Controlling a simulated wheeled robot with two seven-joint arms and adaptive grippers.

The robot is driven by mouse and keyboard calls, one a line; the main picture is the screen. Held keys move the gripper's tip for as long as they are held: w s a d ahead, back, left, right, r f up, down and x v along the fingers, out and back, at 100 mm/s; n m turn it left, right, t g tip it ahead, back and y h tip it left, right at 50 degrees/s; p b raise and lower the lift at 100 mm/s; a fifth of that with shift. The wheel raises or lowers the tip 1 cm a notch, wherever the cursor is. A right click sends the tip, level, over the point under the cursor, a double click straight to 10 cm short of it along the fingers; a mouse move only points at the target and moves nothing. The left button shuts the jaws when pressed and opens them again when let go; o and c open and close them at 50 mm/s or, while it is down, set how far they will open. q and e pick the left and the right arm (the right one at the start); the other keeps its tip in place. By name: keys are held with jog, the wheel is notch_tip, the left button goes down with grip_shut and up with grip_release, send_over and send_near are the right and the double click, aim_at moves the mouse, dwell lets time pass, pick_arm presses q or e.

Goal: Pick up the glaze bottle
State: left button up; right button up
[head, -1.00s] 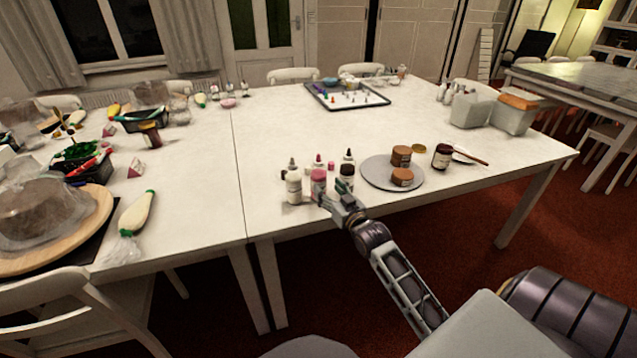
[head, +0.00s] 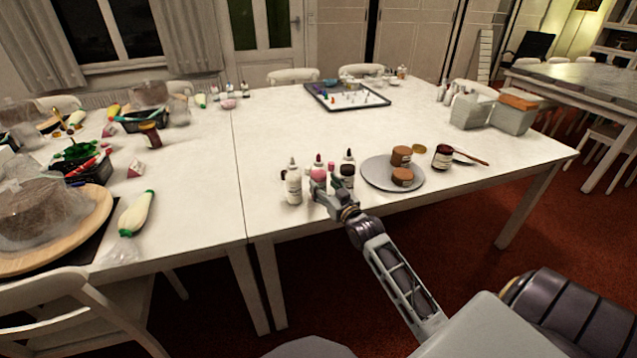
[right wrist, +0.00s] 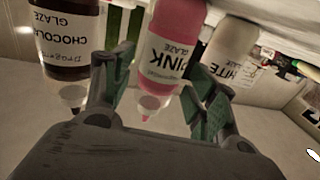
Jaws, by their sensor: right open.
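Glaze bottles stand upright in a group near the table's front edge. The pink glaze bottle (head: 318,174) is in the middle, partly hidden by my right gripper (head: 326,187). The white glaze bottle (head: 293,184) is left of it and the dark chocolate glaze bottle (head: 347,172) right of it. In the right wrist view, which appears upside down, the pink bottle (right wrist: 168,55) shows between the open fingers of my right gripper (right wrist: 158,88). The chocolate bottle (right wrist: 68,40) is at left and the white bottle (right wrist: 228,52) at right. Contact cannot be told. My left gripper is out of view.
A round grey turntable (head: 378,179) with brown cakes (head: 402,176) stands right of the bottles, beside a dark jar (head: 442,157). A tray (head: 322,102) of small items is farther back. The table (head: 272,150) is clear behind and left of the bottles.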

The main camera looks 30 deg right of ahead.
aim_at(322, 183)
jog(key=shift+w+r, duration=0.1)
jog(key=shift+w, duration=0.6)
jog(key=shift+w+b, duration=0.3)
jog(key=shift+w, duration=0.55)
jog(key=shift+w+d, duration=0.1)
jog(key=shift+w, duration=0.35)
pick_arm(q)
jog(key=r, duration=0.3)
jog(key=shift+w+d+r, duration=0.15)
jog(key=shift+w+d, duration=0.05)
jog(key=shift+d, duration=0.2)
pick_arm(e)
jog(key=shift+r, duration=0.1)
jog(key=c, duration=0.5)
